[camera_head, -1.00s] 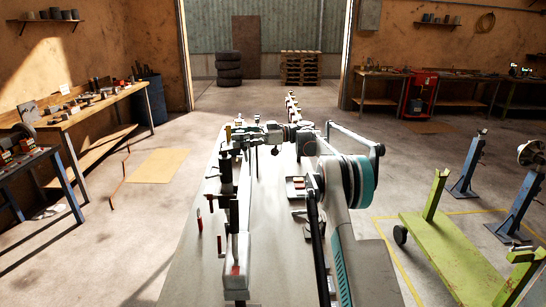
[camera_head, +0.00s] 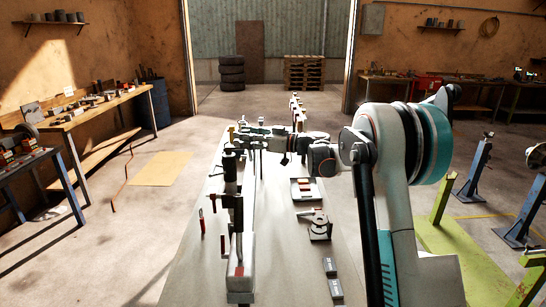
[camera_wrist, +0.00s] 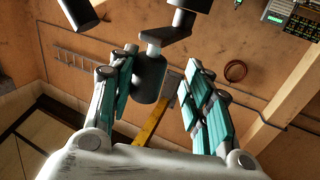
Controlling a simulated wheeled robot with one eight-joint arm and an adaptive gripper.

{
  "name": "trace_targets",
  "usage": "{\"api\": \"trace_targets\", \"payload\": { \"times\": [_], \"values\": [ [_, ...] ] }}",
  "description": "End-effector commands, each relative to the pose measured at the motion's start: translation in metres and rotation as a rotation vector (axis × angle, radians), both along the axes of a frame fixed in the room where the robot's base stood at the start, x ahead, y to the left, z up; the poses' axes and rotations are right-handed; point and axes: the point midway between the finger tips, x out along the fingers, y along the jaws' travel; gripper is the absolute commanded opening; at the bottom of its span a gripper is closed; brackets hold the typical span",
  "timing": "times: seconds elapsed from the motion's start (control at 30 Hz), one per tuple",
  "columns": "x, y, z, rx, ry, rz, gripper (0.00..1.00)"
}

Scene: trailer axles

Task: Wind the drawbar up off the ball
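A long pale bar, which looks like the drawbar (camera_head: 248,213), runs away from me along the bench. Dark upright posts stand along its left side, one of them (camera_head: 230,165) near my gripper. My gripper (camera_head: 254,135) is small at the far end of my arm, above the bar. In the wrist view its two teal-padded fingers (camera_wrist: 163,78) are spread apart. A dark cylindrical grip (camera_wrist: 149,78) on a cranked dark arm (camera_wrist: 163,36) stands between them, nearer the left finger. I cannot tell whether it touches that finger. The ball cannot be made out.
The grey bench top (camera_head: 190,270) carries a small tray (camera_head: 304,189), a round-topped fixture (camera_head: 318,225) and small dark blocks (camera_head: 333,278) right of the bar. A red-handled tool (camera_head: 201,220) stands left. A green trolley (camera_head: 450,240) and blue stands (camera_head: 475,170) are on the right floor.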

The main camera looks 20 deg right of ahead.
Motion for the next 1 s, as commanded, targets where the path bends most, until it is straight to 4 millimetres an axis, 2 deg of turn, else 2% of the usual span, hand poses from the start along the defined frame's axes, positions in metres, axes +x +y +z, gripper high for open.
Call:
{"api": "trace_targets", "payload": {
  "times": [0.7,1.0],
  "values": [
    [-0.027,0.022,0.000,-0.008,0.002,-0.515,0.44],
    [-0.078,-0.004,0.002,-0.008,0.002,-0.512,0.44]
  ]
}}
